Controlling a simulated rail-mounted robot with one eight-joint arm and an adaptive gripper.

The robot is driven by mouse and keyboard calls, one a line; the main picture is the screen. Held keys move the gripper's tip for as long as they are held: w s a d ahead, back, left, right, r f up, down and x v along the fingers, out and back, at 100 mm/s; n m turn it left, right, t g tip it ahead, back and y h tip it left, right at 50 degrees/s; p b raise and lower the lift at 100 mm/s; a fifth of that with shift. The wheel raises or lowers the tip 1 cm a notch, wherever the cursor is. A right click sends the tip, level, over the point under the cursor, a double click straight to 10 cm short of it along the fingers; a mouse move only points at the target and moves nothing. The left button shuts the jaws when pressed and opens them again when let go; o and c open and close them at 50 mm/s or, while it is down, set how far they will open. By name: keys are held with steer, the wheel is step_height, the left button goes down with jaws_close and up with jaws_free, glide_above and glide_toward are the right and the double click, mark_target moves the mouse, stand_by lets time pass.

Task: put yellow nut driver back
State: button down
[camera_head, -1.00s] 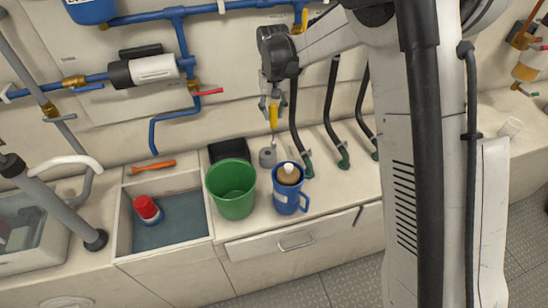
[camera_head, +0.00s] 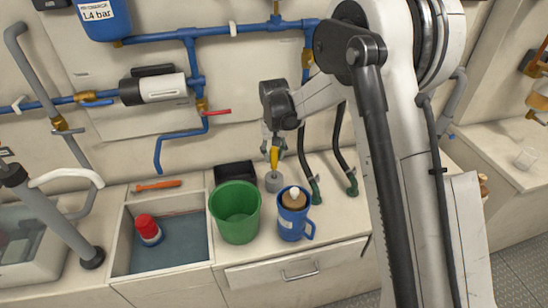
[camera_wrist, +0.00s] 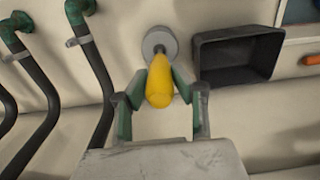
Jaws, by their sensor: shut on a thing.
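The yellow nut driver (camera_head: 274,156) is upright with its handle in my gripper (camera_head: 274,148). In the wrist view, the green-padded fingers of my gripper (camera_wrist: 166,86) are shut on either side of the nut driver (camera_wrist: 159,88). A small round grey holder (camera_head: 274,183) stands on the counter directly below the driver. In the wrist view, the driver's far end points at the holder (camera_wrist: 160,38). I cannot tell whether its tip is inside the holder or just above it.
A black bin (camera_head: 236,172) stands left of the holder. A green bucket (camera_head: 236,215) and a blue jug (camera_head: 290,222) stand in front. Black hoses (camera_head: 343,160) rise close on the right. A sink (camera_head: 180,243) holds a red-capped bottle (camera_head: 148,230). An orange tool (camera_head: 158,185) lies behind it.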

steer(key=shift+f, duration=0.2)
steer(key=c, duration=1.4)
jaws_free()
steer(key=shift+c, duration=0.2)
steer(key=shift+r, duration=0.15)
step_height(320, 180, up, 12)
steer(key=shift+r, duration=0.1)
steer(key=shift+s+d, duration=0.1)
